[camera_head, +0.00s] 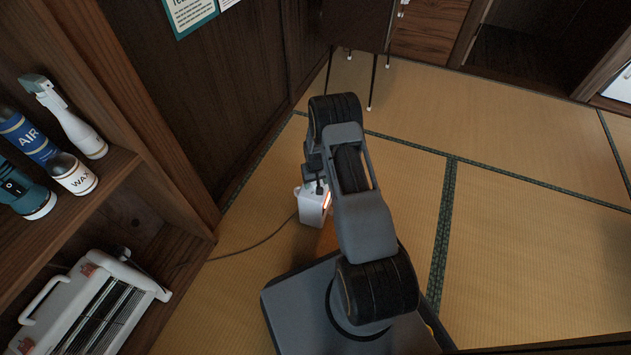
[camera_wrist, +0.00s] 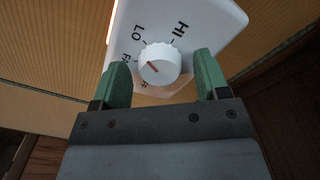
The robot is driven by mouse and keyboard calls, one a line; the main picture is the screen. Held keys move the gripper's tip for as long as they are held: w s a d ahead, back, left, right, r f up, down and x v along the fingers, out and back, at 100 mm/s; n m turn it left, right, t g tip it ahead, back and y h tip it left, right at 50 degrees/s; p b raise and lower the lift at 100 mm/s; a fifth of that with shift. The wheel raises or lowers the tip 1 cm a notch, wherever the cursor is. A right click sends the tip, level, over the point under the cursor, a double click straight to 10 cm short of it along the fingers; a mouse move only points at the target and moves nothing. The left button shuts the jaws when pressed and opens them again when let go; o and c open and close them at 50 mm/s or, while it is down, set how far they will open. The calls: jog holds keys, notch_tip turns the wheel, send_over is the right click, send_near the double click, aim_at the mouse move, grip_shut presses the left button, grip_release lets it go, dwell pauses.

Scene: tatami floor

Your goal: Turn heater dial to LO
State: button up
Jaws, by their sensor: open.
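The heater (camera_head: 311,207) is a small white box on the tatami with an orange glow on its right side; my arm partly covers it. The wrist view shows its white top panel (camera_wrist: 213,20) with a round white dial (camera_wrist: 160,64). The dial's red mark points left and slightly up, nearer the F label than LO. My gripper (camera_wrist: 162,60) is open, its green fingers on either side of the dial with visible gaps. Contact cannot be seen.
A wooden shelf (camera_head: 126,165) at left holds spray bottles (camera_head: 62,117) above and a white appliance (camera_head: 90,310) below. A cord (camera_head: 255,243) runs left from the heater. A dark thin-legged cabinet (camera_head: 357,22) stands behind. Tatami (camera_head: 530,240) at right is clear.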

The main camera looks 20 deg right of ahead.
notch_tip(320, 180, up, 14)
jog(key=p, duration=0.5)
jog(key=shift+f, duration=0.1)
dwell(0.5)
jog(key=s+a+r+t+p, duration=0.1)
jog(key=s+a+r+p, duration=0.15)
jog(key=r+p, duration=1)
jog(key=s+a+r+t+p, duration=0.1)
jog(key=s+a+r+p, duration=0.15)
jog(key=r, duration=1.95)
jog(key=s+a+r+p, duration=0.2)
jog(key=s+r+p, duration=0.3)
jog(key=r, duration=0.4)
jog(key=s+a+r+t+p, duration=0.1)
jog(key=s+a+r+p, duration=0.1)
jog(key=s+r+p, duration=0.4)
jog(key=s+a+r+n+p, duration=0.1)
jog(key=s+r+p, duration=0.5)
jog(key=r, duration=0.7)
jog(key=shift+a+t+p, duration=0.3)
jog(key=shift+a, duration=0.15)
jog(key=shift+r, duration=0.1)
